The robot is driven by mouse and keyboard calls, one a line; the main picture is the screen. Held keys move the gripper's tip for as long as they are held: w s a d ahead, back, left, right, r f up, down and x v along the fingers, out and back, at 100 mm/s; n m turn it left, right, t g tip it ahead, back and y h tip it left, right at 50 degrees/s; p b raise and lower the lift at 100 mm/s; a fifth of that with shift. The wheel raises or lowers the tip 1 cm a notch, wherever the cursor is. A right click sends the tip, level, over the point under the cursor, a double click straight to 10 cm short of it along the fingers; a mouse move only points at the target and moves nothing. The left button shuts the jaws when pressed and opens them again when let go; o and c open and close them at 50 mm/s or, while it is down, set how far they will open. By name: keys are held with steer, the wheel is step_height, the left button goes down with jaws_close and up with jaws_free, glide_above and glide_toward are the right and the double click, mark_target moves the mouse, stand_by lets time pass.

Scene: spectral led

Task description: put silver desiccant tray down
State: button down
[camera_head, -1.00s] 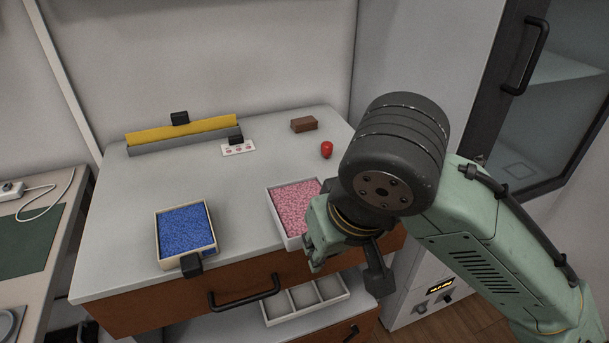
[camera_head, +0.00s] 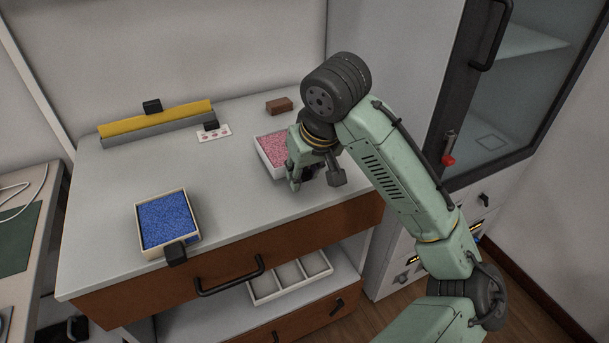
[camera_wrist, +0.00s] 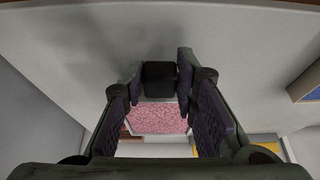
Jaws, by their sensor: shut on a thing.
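The silver desiccant tray (camera_head: 264,162) holds pink beads and has a pale rim. It is over the right part of the grey counter, and my arm partly covers it in the head view. I cannot tell whether its base touches the counter. My gripper (camera_head: 301,181) is at its near right side. In the wrist view my gripper (camera_wrist: 160,88) is shut on the tray's black handle block (camera_wrist: 160,77), with the pink beads (camera_wrist: 158,119) showing beyond it between the fingers.
A tray of blue beads (camera_head: 167,221) stands at the counter's front left. A yellow and grey bar (camera_head: 155,122), a small white card (camera_head: 214,133) and a brown block (camera_head: 279,105) are at the back. The counter (camera_head: 225,200) is clear between the trays.

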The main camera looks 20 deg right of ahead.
steer(key=shift+f, duration=0.7)
steer(key=shift+f, duration=0.6)
steer(key=c, duration=1.3)
jaws_free()
steer(key=shift+r, duration=0.1)
steer(key=shift+r, duration=0.3)
steer(key=v, duration=1.2)
steer(key=shift+r, duration=0.25)
